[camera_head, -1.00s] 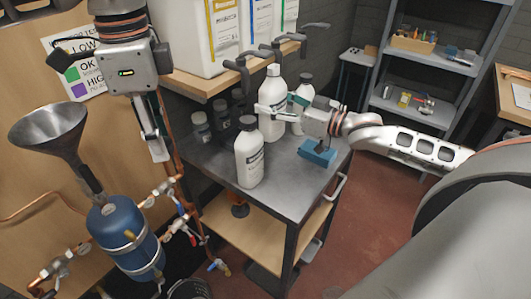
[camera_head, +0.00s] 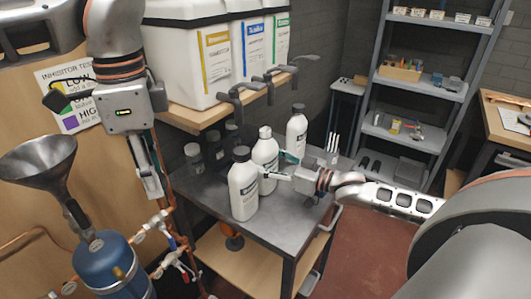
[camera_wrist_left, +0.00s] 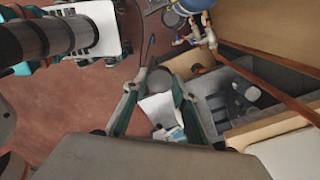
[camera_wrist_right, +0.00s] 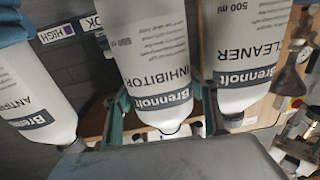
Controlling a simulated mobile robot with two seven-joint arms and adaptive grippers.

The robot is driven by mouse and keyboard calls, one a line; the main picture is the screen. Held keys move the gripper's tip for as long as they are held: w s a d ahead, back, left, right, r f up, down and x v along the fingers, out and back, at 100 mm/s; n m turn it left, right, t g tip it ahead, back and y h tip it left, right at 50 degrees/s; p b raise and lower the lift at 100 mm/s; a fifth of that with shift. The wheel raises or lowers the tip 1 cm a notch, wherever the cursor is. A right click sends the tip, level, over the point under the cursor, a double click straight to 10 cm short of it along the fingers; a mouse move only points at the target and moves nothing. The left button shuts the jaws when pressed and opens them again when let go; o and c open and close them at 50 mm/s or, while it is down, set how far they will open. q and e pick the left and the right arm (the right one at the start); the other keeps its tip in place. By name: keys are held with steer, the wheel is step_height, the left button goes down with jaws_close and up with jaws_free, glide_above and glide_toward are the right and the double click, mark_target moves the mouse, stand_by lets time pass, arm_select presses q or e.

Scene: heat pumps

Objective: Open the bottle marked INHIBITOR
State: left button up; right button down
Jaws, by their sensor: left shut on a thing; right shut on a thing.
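The bottle marked INHIBITOR (camera_wrist_right: 155,75) is white; its label reads upside down in the right wrist view. In the head view the same bottle (camera_head: 264,158) stands upright between two other white bottles. Its top looks pale, unlike their dark caps. My right gripper (camera_head: 280,167) is shut around its side. My left gripper (camera_head: 150,190) hangs over the floor side, left of the trolley. In the left wrist view it (camera_wrist_left: 158,88) is shut on a dark round thing, seemingly a bottle cap (camera_wrist_left: 160,78). Its fingers partly hide what lies behind.
The CLEANER bottle (camera_head: 243,185) and another dark-capped bottle (camera_head: 297,132) stand close to either side on the grey trolley (camera_head: 283,222). A funnel (camera_head: 38,158) on a blue vessel (camera_head: 105,264) is at left. Copper pipes run between.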

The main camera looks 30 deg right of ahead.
steer(key=shift+f, duration=0.15)
steer(key=shift+f, duration=0.1)
steer(key=c, duration=1)
jaws_free()
steer(key=shift+f, duration=0.15)
steer(key=shift+c, duration=0.2)
